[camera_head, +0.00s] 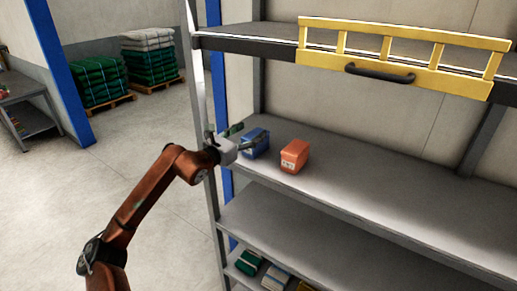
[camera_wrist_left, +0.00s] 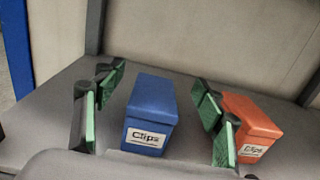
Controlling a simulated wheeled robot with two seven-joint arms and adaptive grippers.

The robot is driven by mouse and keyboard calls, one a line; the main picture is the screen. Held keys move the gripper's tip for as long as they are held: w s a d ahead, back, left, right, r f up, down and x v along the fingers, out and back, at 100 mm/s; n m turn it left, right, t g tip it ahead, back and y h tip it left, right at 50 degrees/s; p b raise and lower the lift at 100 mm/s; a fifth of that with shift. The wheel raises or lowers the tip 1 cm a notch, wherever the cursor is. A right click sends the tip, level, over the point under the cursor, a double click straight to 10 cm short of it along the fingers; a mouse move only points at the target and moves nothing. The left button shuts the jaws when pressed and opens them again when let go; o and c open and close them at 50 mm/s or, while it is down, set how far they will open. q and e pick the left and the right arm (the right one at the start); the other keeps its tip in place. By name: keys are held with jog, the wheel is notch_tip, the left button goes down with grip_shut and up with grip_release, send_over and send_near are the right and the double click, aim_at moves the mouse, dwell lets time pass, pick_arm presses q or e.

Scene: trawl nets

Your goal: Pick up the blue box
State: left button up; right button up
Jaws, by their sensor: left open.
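The blue box (camera_head: 256,144) stands upright on the middle grey shelf, near its left end. In the left wrist view the blue box (camera_wrist_left: 150,115) has a white "Clips" label and sits between the two finger pairs. My left gripper (camera_head: 242,137) is open at the shelf's left edge. In the left wrist view its green finger pads (camera_wrist_left: 155,115) are apart, with a gap on each side of the box. The right finger pads are close to an orange box and partly cover it. My right gripper is not in view.
The orange box (camera_head: 294,156) stands just right of the blue box. A yellow guard rail (camera_head: 395,77) with a dark handle fronts the upper shelf (camera_head: 270,46). A metal post (camera_head: 209,170) rises at the shelf's left. The middle shelf (camera_head: 390,210) is bare to the right.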

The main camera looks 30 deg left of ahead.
aim_at(255, 135)
pick_arm(q)
jog(key=shift+w+d+f+b, duration=0.1)
jog(key=shift+f+b, duration=0.3)
jog(key=shift+f, duration=0.15)
jog(key=shift+w+d+f+b, duration=0.1)
jog(key=shift+f+b, duration=0.25)
jog(key=shift+f, duration=0.2)
jog(key=shift+w+f+b, duration=0.3)
jog(key=shift+f+b, duration=0.25)
jog(key=shift+f, duration=0.1)
jog(key=shift+w+d+r+p, duration=0.1)
jog(key=shift+w+r+p, duration=0.15)
jog(key=shift+w+p, duration=0.6)
jog(key=w+p, duration=0.2)
jog(key=w, duration=0.1)
jog(key=w+p, duration=0.1)
jog(key=w, duration=0.1)
jog(key=shift+d+r, duration=0.1)
jog(key=shift+r, duration=0.15)
jog(key=shift+w+f, duration=0.1)
jog(key=shift+w, duration=0.2)
jog(key=shift+w+d+f, duration=0.1)
jog(key=shift+w+f, duration=0.05)
jog(key=shift+w, duration=0.05)
jog(key=shift+s, duration=0.1)
jog(key=shift+c, duration=0.5)
